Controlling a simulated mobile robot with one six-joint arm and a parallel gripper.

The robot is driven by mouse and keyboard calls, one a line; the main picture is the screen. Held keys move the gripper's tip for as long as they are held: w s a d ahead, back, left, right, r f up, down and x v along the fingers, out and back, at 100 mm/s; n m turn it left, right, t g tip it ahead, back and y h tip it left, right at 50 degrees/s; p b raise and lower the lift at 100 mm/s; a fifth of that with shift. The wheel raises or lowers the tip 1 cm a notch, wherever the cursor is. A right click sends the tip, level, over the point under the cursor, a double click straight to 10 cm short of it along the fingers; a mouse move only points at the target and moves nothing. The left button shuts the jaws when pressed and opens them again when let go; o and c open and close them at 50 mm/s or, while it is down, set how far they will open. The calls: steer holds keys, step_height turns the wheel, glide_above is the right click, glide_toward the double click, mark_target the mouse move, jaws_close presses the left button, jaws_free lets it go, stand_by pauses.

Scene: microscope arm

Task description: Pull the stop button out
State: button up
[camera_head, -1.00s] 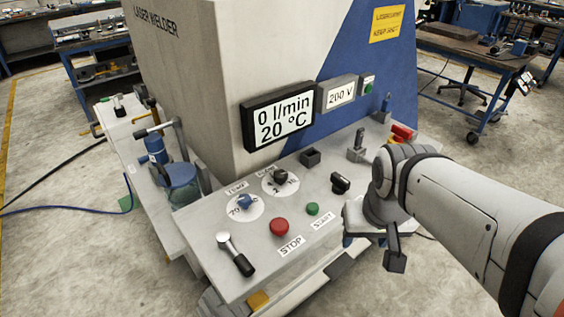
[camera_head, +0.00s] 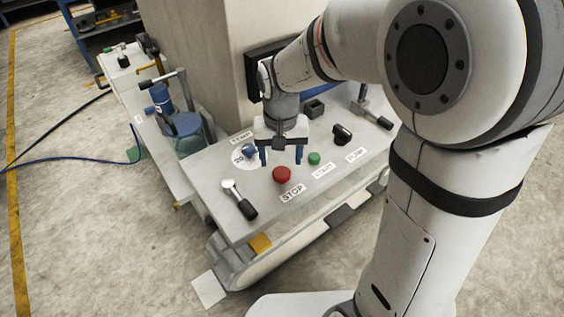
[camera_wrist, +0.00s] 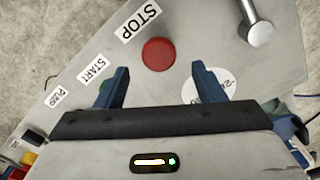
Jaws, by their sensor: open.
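The stop button (camera_head: 282,174) is a round red knob on the light panel, beside the STOP label (camera_head: 292,193). In the wrist view the red button (camera_wrist: 158,54) lies beyond the fingertips, a little above the gap between them. My gripper (camera_head: 281,160) has two blue fingers and is open and empty. It hangs above the panel just behind the button, apart from it. In the wrist view its fingers (camera_wrist: 161,76) are spread wide. How far the button is pulled out cannot be told.
A green start button (camera_head: 314,158) is right of the red one. A blue dial (camera_head: 249,150) and a lever with a black grip (camera_head: 240,199) are at left. A black knob (camera_head: 342,134) and another lever (camera_head: 371,113) are at right. The panel's front edge is clear.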

mark_target(282, 172)
steer(key=shift+d+f, duration=0.1)
steer(key=shift+f, duration=2)
steer(key=shift+c, duration=0.4)
jaws_close()
steer(key=shift+r+p, duration=0.5)
steer(key=shift+r, duration=0.45)
steer(key=shift+f, duration=0.1)
steer(key=shift+o, duration=0.4)
jaws_free()
